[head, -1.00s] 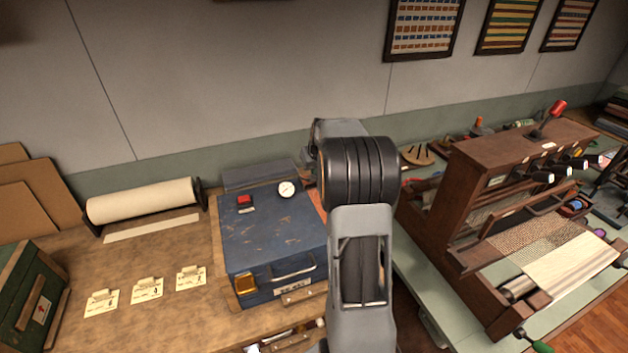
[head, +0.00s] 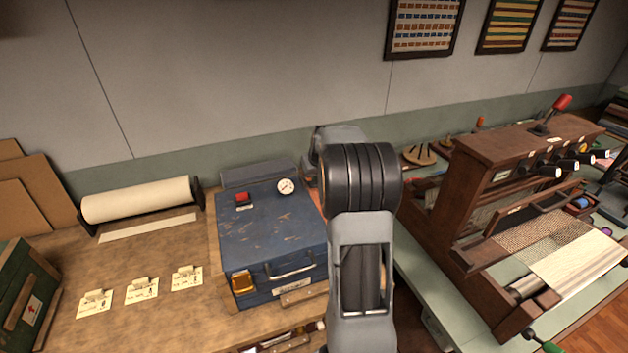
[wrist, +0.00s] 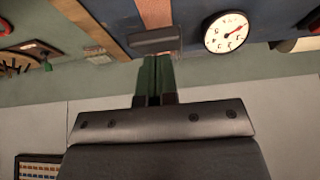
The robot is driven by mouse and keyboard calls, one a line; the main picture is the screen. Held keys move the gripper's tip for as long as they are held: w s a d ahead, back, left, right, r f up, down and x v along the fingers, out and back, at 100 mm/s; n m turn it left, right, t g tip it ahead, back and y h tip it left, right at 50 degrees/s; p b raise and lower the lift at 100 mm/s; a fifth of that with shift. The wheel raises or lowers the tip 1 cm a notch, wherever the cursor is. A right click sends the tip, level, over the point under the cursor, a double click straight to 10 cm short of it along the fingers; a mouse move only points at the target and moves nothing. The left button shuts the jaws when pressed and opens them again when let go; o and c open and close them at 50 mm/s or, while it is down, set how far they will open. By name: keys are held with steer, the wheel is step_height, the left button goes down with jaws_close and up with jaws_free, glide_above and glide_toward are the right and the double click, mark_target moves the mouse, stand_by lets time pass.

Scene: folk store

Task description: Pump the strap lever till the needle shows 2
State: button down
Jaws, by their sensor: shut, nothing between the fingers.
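The blue box (head: 270,235) stands on the wooden bench in the head view, with a round white gauge (head: 285,186) at its back right corner. In the wrist view the gauge (wrist: 227,32) is large and upside down; its red needle points to the upper right, and the figure there is too small to read surely. An orange-brown strap (wrist: 154,12) runs beside the gauge to a grey lever-like bar (wrist: 155,41). My gripper (wrist: 157,58) is shut and empty, its fingertips close to this bar; contact cannot be told. In the head view my arm hides the gripper.
A red button (head: 243,197) sits on the box top. A paper roll (head: 137,199) and several cards (head: 141,289) lie to the left. A wooden loom (head: 520,170) with handles stands to the right. The wall is close behind the box.

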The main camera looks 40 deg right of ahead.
steer(key=shift+s+f+b, duration=0.1)
steer(key=shift+f+b, duration=0.45)
steer(key=shift+f, duration=0.25)
step_height(320, 180, up, 9)
steer(key=p, duration=0.5)
steer(key=shift+r+p, duration=0.15)
steer(key=shift+p, duration=0.25)
steer(key=f+b, duration=0.1)
steer(key=b, duration=0.2)
steer(key=f+b, duration=0.1)
steer(key=b, duration=0.2)
steer(key=f+b, duration=0.2)
steer(key=b, duration=0.1)
steer(key=shift+w+b, duration=0.35)
stand_by(0.3)
steer(key=shift+f, duration=0.1)
stand_by(1.9)
